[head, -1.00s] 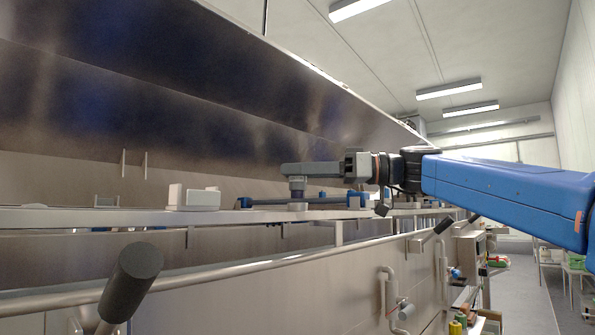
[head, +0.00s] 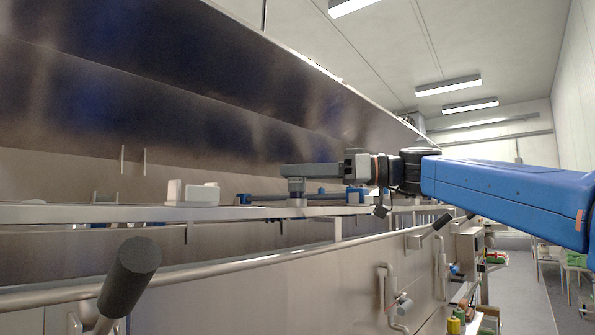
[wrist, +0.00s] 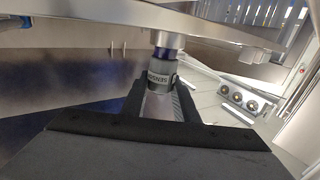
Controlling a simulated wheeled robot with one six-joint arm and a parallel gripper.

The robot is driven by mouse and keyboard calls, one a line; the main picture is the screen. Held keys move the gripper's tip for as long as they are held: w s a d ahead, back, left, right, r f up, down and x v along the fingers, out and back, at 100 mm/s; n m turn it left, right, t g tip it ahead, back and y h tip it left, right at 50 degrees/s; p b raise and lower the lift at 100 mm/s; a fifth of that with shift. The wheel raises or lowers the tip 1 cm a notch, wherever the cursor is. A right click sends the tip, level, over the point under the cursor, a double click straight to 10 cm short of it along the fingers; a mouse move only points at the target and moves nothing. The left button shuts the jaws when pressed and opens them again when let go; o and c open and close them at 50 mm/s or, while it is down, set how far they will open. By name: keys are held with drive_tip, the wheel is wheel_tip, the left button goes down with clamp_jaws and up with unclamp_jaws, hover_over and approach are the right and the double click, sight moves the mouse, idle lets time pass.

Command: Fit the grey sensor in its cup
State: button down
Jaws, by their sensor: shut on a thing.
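The grey sensor (wrist: 162,73), with a white label and a dark purple band, is upright in my gripper (wrist: 163,98). In the head view my gripper (head: 292,172) is shut on the sensor (head: 297,186) from the right, above the rail. The pale round cup (head: 297,202) stands on the rail directly under the sensor. In the wrist view the cup (wrist: 168,40) meets the purple end of the sensor. The sensor's lower end is at the cup's mouth or partly inside; how deep it sits is hidden.
The metal rail (head: 100,214) runs along the tunnel. A white block-shaped fixture (head: 192,193) stands on it to the left. A blue bar fixture (head: 262,198) lies behind the cup. A black-ended handle (head: 130,268) sticks out in front at lower left.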

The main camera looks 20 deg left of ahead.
drive_tip(key=shift+f, duration=0.55)
drive_tip(key=c, duration=1.3)
unclamp_jaws()
drive_tip(key=shift+d, duration=0.1)
drive_tip(key=w+d, duration=0.3)
drive_tip(key=d, duration=1.4)
drive_tip(key=shift+w, duration=0.2)
